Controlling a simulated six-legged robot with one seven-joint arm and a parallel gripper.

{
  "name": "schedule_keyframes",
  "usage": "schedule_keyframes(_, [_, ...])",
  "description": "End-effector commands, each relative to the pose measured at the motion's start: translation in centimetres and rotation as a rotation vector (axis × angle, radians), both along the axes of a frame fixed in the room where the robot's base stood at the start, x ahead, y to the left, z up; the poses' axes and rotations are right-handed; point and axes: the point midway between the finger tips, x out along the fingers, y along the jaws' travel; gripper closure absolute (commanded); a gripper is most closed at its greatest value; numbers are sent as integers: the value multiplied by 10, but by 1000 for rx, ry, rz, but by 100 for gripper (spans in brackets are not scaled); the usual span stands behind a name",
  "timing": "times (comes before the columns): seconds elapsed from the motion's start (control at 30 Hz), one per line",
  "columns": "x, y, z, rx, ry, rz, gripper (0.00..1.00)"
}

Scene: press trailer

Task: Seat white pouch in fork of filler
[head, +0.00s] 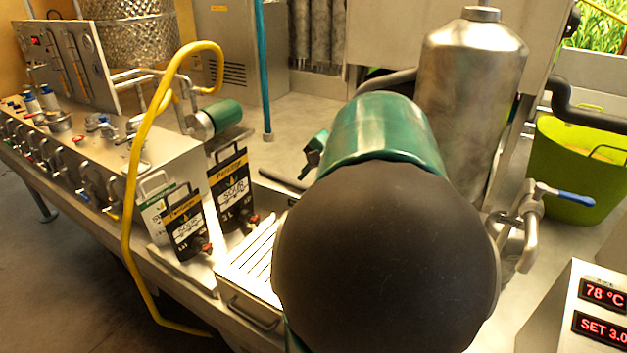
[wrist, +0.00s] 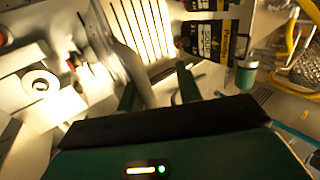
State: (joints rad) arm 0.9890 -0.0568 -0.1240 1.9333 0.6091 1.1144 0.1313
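A white pouch (head: 157,212) with green print stands on the left metal bench in the head view, partly behind a black pouch (head: 185,225). A second black pouch (head: 233,190) stands to its right. I cannot make out the filler's fork for certain in either view. My gripper (wrist: 158,92) shows in the wrist view with its two green fingers apart, over the bench by a slatted tray. A grey curved strip passes close to the left finger; I cannot tell whether it touches. In the head view my own arm hides the gripper. No white pouch is identifiable in the wrist view.
The slatted tray (head: 250,255) lies right of the pouches. A yellow hose (head: 133,180) arches in front of the bench. A steel tank (head: 470,100), a green bucket (head: 577,165) and a blue-handled valve (head: 565,195) stand at right, with a red display box (head: 600,310) nearer.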

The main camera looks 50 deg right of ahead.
Motion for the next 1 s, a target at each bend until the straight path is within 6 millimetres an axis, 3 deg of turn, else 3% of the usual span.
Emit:
schedule_keyframes(0.6, [-64, -7, 98, -4, -2, -1, 65])
schedule_keyframes(0.8, [-74, -7, 111, -1, 0, 0, 65])
schedule_keyframes(1.0, [-75, -7, 112, -1, 0, -1, 65])
